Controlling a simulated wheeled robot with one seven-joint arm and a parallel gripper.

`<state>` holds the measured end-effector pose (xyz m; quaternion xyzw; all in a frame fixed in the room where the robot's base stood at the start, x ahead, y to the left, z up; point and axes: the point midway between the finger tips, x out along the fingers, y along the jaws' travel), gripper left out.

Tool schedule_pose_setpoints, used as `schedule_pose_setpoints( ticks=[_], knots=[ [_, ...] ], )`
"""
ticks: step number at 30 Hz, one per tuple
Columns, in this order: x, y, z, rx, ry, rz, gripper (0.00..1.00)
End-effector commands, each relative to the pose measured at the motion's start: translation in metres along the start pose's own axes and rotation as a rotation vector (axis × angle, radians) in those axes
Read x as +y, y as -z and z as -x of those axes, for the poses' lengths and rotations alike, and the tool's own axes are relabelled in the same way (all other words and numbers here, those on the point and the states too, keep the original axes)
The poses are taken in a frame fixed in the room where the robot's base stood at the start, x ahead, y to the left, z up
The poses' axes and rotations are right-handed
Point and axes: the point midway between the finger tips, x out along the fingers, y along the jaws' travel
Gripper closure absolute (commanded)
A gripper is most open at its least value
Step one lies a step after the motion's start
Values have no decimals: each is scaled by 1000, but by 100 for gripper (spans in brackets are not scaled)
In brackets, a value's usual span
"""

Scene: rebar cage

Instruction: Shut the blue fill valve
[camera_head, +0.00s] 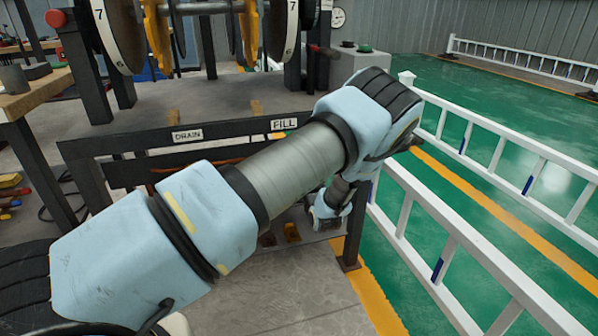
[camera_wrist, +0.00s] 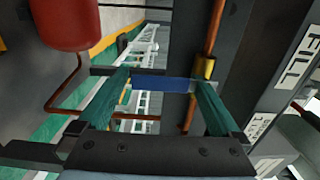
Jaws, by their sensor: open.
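In the wrist view, my gripper (camera_wrist: 160,78) is open, its two teal fingers spread apart. The blue valve handle (camera_wrist: 160,86) shows as a flat bar lying crosswise between the finger ends. I cannot tell whether either finger touches it. Its right end is close to the brass valve body (camera_wrist: 206,68) on a copper pipe (camera_wrist: 214,28). In the head view, the FILL label (camera_head: 283,124) is on the dark bench rail; it also shows in the wrist view (camera_wrist: 299,57). My arm hides the valve and the gripper's fingers in the head view.
A DRAIN label (camera_head: 187,135) sits left of FILL on the same rail. A red tank (camera_wrist: 66,20) and a bent copper pipe (camera_wrist: 68,90) are at the wrist view's left. White railings (camera_head: 500,140) run along the green floor at right.

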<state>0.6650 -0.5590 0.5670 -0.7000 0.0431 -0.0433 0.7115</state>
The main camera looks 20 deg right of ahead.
Motion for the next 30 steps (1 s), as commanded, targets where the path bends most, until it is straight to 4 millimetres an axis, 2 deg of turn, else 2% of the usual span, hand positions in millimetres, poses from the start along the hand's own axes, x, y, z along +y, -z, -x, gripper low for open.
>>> schedule_pose_setpoints(
  ticks=[5,18,24,30],
  knots=[
    [0,1,13,0,-1,0,0],
    [0,1,92,2,-1,-1,0],
    [0,0,107,1,0,-1,0],
    [0,0,109,0,0,0,0]
  ],
)
